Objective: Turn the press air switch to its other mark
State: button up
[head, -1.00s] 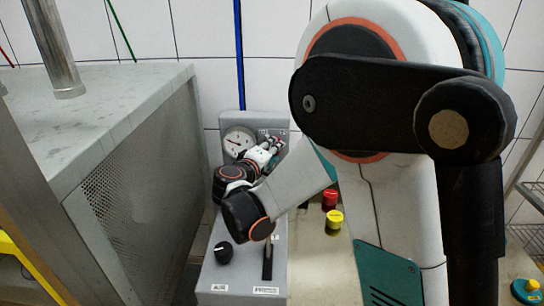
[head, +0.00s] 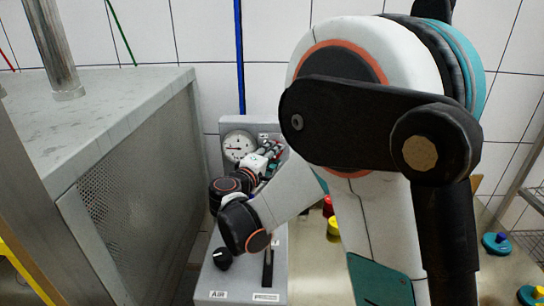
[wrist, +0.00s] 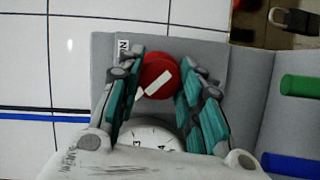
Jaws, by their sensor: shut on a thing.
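My gripper (head: 273,155) is at the upright back panel of the grey press control box (head: 236,275), beside the round gauge. In the wrist view its teal-padded fingers (wrist: 161,68) are shut on a red round knob (wrist: 158,72) with a white pointer bar. The bar lies aslant. A small white label, partly hidden, is by the left finger. On the box's lower face is a black knob (head: 222,258) with a white mark, above a label that seems to read "AIR" (head: 218,295).
A black lever (head: 267,270) stands beside the black knob. The gauge (head: 238,147) is close to my fingers. A big grey metal cabinet (head: 140,150) is at left. Red (head: 328,206) and yellow (head: 333,227) knobs and teal discs (head: 496,243) lie at right.

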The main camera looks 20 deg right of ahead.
jog(key=o, duration=1.1)
jog(key=shift+w, duration=0.1)
jog(key=shift+c, duration=0.2)
jog(key=v, duration=1.2)
